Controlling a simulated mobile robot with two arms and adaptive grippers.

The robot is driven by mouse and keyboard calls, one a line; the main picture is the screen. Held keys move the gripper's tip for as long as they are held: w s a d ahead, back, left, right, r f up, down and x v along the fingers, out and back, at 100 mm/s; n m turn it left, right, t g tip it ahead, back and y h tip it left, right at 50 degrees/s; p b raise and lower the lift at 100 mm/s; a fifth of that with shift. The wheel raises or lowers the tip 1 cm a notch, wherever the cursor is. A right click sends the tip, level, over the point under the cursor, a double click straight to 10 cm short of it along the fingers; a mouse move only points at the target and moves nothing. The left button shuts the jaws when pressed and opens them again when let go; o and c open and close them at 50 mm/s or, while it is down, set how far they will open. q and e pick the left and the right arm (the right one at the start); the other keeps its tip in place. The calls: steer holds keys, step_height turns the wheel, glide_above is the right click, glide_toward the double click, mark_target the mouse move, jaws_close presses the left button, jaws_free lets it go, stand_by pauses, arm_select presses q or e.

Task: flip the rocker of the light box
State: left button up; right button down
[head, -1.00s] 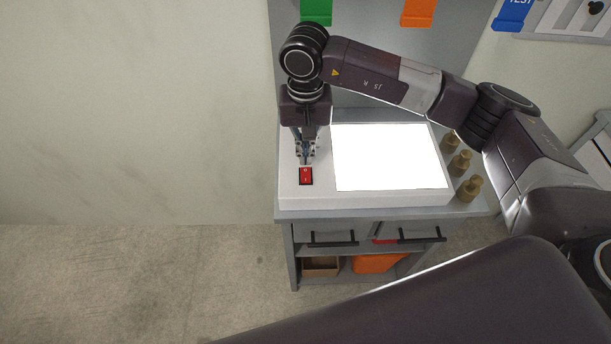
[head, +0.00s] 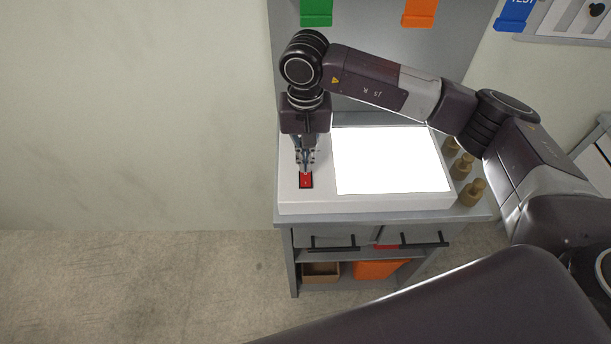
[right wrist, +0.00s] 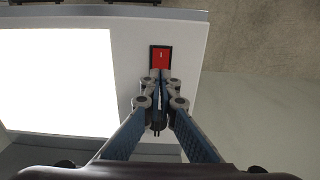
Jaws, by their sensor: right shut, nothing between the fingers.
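The light box (head: 400,204) is a white slab with a brightly lit panel (head: 390,160), lying on a grey cabinet. Its red rocker (head: 306,182) sits in a dark frame at the left of the panel. The rocker also shows in the right wrist view (right wrist: 160,57), with a white mark on it. My right gripper (head: 305,170) points down with its fingers shut and empty. In the right wrist view its fingertips (right wrist: 160,72) overlap the near edge of the rocker; I cannot tell whether they touch it. My left gripper is not in view.
Several brass-coloured weights (head: 461,167) stand right of the light box, under my right arm. The cabinet (head: 380,217) has drawers with black handles and a shelf holding an orange bin (head: 378,269) and a brown box (head: 320,271). Open floor lies to the left.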

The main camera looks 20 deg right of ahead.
mark_target(305, 174)
steer(key=shift+f+b, duration=1.15)
stand_by(0.9)
steer(key=shift+r, duration=0.1)
steer(key=shift+r+p, duration=1.2)
steer(key=shift+r, duration=2.3)
steer(key=shift+f, duration=0.1)
